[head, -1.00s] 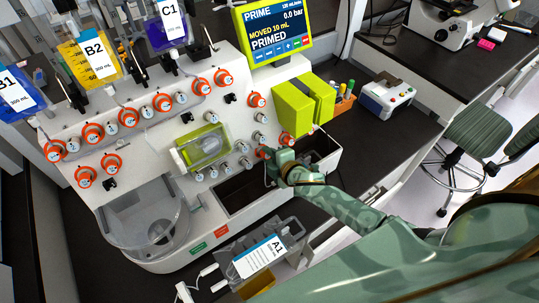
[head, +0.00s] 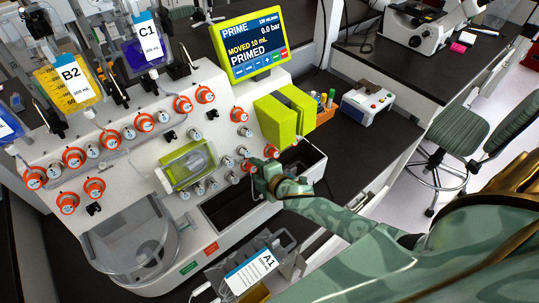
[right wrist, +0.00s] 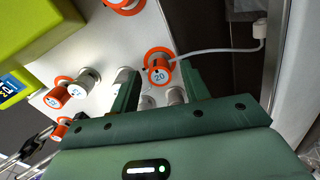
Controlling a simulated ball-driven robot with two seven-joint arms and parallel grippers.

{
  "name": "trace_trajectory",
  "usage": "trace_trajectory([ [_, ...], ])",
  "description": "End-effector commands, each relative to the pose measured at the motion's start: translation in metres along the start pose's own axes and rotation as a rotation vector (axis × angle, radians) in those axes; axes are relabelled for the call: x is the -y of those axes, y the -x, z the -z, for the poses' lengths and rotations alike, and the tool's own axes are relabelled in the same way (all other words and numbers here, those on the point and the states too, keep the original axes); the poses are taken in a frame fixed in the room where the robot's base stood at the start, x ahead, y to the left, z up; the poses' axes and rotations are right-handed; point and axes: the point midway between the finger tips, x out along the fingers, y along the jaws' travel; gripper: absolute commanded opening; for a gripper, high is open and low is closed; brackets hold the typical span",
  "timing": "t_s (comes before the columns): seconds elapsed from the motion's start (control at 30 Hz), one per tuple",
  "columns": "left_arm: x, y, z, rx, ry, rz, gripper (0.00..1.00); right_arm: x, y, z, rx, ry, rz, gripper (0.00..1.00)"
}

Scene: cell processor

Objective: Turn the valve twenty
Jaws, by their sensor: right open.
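The orange valve marked 20 (right wrist: 158,75) shows in the right wrist view, on the white panel just beyond my fingertips and roughly between them. My right gripper (head: 263,174) is at the lower right of the valve panel in the head view. Its jaws are open in the right wrist view (right wrist: 160,88), one green finger on either side, with grey fittings partly seen between them. Two orange knobs (head: 248,166) are close to the gripper in the head view. I cannot read their numbers there or tell contact. My left gripper is not in view.
The white processor panel (head: 215,112) carries several other orange valves and grey fittings. Lime-green boxes (head: 272,123) stand beside my right gripper. A dark open bin (head: 228,207) lies below it, and bag A1 (head: 252,270) is in front. A PRIMED screen (head: 255,47) stands above.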

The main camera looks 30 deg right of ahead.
Motion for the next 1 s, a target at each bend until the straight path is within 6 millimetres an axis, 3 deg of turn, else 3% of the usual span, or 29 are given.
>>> trace_trajectory([
  [0.4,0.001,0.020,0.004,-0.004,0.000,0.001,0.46,0.000,0.106,0.000,0.000,-0.001,0.004,0.46],
  [0.53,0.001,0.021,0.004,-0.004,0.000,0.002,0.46,0.000,0.132,0.000,0.001,-0.001,0.004,0.46],
  [0.7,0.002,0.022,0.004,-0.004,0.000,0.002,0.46,0.001,0.151,0.000,0.001,-0.001,0.003,0.46],
  [1.0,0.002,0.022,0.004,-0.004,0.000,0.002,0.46,0.000,0.155,-0.001,0.001,0.000,0.001,0.46],
])
